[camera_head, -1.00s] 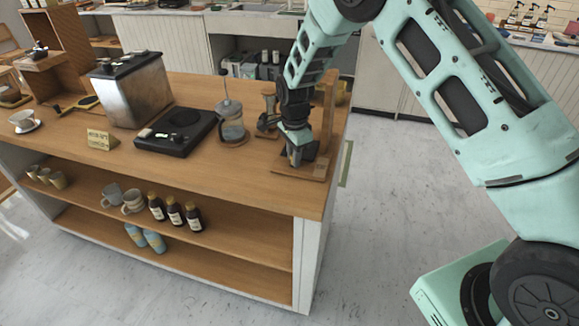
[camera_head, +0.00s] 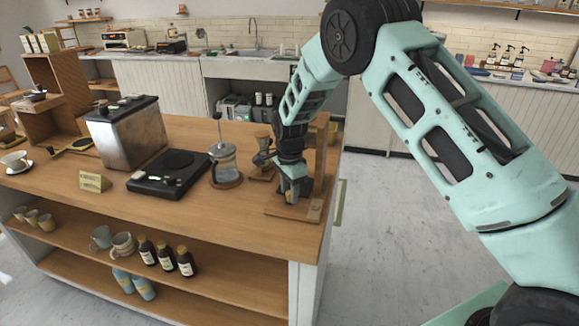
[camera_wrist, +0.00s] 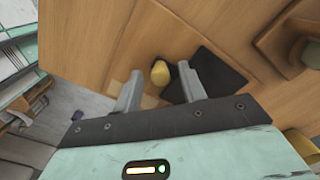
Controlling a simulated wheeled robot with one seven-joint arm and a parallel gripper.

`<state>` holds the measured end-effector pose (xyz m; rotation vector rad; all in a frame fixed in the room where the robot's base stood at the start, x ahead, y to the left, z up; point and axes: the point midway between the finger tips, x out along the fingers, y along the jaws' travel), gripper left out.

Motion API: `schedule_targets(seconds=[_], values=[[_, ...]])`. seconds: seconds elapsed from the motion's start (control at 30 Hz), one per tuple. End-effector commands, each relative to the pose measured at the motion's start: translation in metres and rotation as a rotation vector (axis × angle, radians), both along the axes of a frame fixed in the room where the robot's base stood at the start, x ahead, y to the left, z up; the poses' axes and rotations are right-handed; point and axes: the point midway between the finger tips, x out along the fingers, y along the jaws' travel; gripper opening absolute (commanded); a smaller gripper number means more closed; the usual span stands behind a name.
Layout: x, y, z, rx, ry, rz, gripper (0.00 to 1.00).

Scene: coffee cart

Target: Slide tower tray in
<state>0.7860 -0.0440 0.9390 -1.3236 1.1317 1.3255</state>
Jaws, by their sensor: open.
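A wooden stand with a tall upright board (camera_head: 321,150) and a flat wooden base (camera_head: 285,209) stands at the cart's right end. It may be the tower with its tray, but I cannot tell its sliding part. My gripper (camera_head: 295,194) points down, low over this base. In the wrist view my gripper (camera_wrist: 160,72) is open, its two grey fingers apart. A small yellow rounded piece (camera_wrist: 160,74) shows between the fingertips; I cannot tell whether they touch it. A dark flat pad (camera_wrist: 220,77) lies beside and partly behind the right finger.
A glass press (camera_head: 225,164) and a wooden dripper stand (camera_head: 262,165) are close left of my gripper. A black scale (camera_head: 168,174) and a metal box (camera_head: 128,135) are further left. A brown shelf unit (camera_head: 55,88) is at the far left. Floor right of the cart is clear.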

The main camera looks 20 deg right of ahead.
Motion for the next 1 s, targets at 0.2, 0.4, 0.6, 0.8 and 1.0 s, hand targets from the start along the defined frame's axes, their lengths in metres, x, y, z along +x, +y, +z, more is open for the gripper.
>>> schedule_targets(seconds=[0.2, 0.4, 0.6, 0.8, 1.0], values=[[0.001, 0.000, 0.044, 0.000, -0.008, 0.000, 0.41], [0.002, 0.000, 0.092, 0.001, -0.008, 0.000, 0.41], [0.001, 0.000, 0.133, 0.001, -0.007, 0.001, 0.41], [0.001, 0.000, 0.157, 0.001, -0.004, 0.000, 0.41], [0.000, 0.000, 0.164, 0.000, -0.002, 0.000, 0.41]])
